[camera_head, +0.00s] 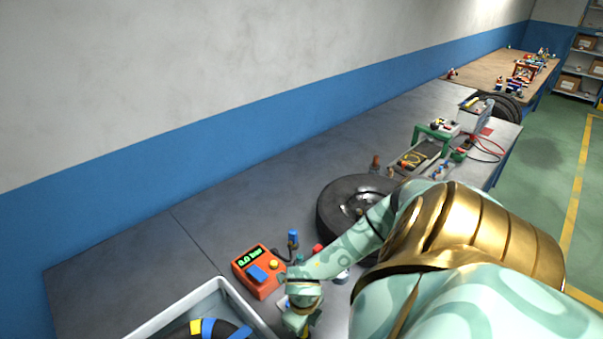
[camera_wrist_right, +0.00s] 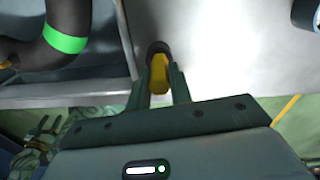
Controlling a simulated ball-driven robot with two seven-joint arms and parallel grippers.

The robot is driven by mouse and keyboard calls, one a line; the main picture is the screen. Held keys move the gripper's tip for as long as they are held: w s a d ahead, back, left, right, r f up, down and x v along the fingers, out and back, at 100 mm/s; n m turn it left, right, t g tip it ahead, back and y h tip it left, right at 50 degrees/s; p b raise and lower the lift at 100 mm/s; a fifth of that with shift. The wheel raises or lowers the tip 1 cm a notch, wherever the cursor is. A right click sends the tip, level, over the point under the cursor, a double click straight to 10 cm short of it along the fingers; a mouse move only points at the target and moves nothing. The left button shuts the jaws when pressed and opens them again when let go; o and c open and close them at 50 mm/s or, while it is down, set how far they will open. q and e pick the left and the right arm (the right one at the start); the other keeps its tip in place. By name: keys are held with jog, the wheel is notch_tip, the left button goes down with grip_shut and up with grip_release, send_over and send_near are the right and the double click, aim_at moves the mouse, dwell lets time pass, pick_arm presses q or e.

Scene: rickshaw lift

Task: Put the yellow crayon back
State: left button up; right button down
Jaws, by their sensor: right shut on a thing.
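My right gripper (camera_wrist_right: 158,82) is shut on the yellow crayon (camera_wrist_right: 159,72), which sits between its two fingers with a dark round end beyond it. In the head view my right gripper (camera_head: 302,326) is low in the picture, just right of a grey bin, and my own arm covers much around it. The crayon cannot be made out clearly there. I cannot tell whether the crayon touches the table. My left gripper is not in view.
The grey bin (camera_head: 216,286) holds a dark hose with coloured bands; the bin's wall (camera_wrist_right: 120,40) is close left of the crayon. An orange meter (camera_head: 245,275) and a tyre (camera_head: 330,212) stand on the grey workbench (camera_head: 130,270). The bench's left part is clear.

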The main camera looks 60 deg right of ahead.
jog(key=shift+a+r, duration=0.1)
jog(key=shift+r, duration=0.15)
jog(key=shift+s+a+f, duration=0.1)
jog(key=shift+s+f, duration=0.1)
jog(key=shift+w+f, duration=0.1)
jog(key=shift+f, duration=0.1)
jog(key=c, duration=1.4)
grip_release()
jog(key=shift+w+d, duration=0.1)
jog(key=shift+d, duration=0.1)
jog(key=shift+c, duration=0.2)
jog(key=shift+o, duration=0.9)
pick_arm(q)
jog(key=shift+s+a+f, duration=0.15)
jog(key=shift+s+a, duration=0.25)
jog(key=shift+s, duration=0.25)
pick_arm(e)
jog(key=shift+a, duration=0.15)
jog(key=shift+r, duration=0.2)
